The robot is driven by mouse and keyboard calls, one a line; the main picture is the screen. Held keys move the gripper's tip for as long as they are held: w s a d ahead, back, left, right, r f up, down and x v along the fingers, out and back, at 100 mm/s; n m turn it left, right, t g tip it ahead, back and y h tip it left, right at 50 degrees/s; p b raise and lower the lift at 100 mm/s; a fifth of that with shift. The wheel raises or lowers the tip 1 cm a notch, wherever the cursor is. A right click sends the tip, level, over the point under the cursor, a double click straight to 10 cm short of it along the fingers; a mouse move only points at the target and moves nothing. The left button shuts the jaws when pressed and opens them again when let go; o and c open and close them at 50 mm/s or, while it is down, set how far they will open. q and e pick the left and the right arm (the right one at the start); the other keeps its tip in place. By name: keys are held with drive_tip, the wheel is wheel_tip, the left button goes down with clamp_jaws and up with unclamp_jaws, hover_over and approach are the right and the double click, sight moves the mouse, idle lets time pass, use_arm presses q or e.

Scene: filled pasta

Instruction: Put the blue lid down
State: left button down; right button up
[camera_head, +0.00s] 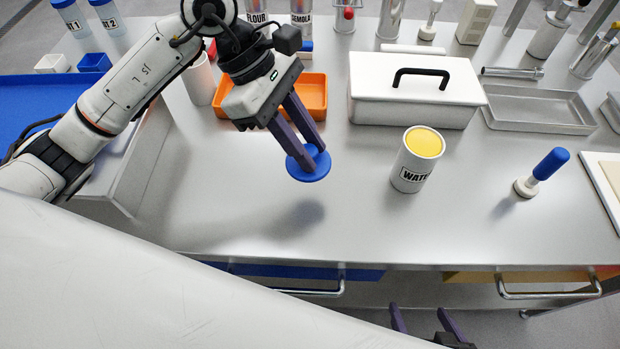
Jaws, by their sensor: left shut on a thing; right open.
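The blue lid (316,170) is a round disc with a raised knob. My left gripper (306,152) is shut on its knob and holds it above the metal counter (250,212). My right gripper (427,322) is open and empty at the bottom edge of the picture, in front of the counter and low.
A WATER canister (412,175) with a yellow top stands right of the lid. An orange tray (313,95) and a white box with a black handle (413,100) stand behind. A blue-handled tool (541,173) stands at right. The counter's front middle is clear.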

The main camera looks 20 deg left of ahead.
use_arm(q)
drive_tip(key=n, duration=0.1)
drive_tip(key=w+r+n+t, duration=0.1)
drive_tip(key=shift+n, duration=0.3)
drive_tip(key=shift+f+t, duration=0.3)
wheel_tip(320, 180, down, 9)
drive_tip(key=shift+w+a+f, duration=0.1)
drive_tip(key=shift+f, duration=0.1)
drive_tip(key=shift+f, duration=0.1)
drive_tip(key=c, duration=1.5)
unclamp_jaws()
drive_tip(key=shift+a+r, duration=0.1)
drive_tip(key=shift+r, duration=0.2)
drive_tip(key=v, duration=1.1)
drive_tip(key=shift+a+r, duration=0.1)
drive_tip(key=shift+r, duration=0.2)
